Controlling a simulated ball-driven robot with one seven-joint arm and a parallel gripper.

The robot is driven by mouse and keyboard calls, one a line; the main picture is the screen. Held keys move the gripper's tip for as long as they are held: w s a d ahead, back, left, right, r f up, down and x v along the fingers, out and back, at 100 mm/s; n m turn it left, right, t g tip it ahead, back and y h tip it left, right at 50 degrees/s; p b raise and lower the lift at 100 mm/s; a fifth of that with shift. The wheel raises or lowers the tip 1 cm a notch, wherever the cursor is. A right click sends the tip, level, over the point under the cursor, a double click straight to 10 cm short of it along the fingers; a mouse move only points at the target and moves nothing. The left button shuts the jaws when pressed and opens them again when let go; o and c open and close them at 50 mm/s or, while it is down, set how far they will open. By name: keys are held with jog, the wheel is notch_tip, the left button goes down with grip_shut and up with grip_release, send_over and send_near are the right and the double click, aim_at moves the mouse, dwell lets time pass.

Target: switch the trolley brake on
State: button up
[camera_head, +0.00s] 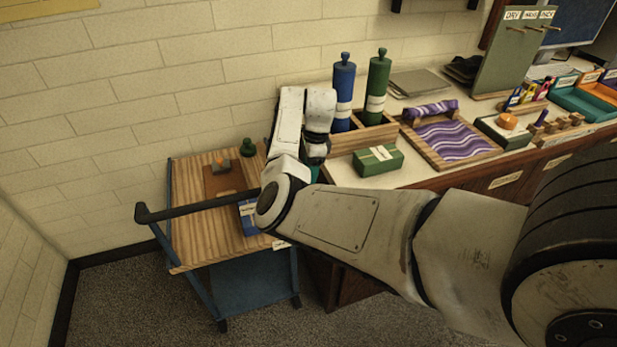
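The trolley (188,232) stands at left by the wall, with a striped wooden top, a blue frame and a black push handle (190,208). On its top is a brown plate (224,182) with a small orange and grey piece (221,164), which may be the brake switch; its setting is too small to tell. A green knob-like piece (248,148) stands behind it. My gripper (317,160) hangs near the left end of the counter, to the right of the trolley top. Its fingers are mostly hidden by my own arm, so their opening does not show.
A blue box (248,218) lies on the trolley, partly behind my arm. Carpet (130,290) is clear at lower left.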

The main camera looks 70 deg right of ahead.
notch_tip(320, 180, up, 7)
jog(key=shift+s+d+f, duration=0.2)
jog(key=shift+s+d, duration=0.05)
jog(key=shift+s, duration=0.15)
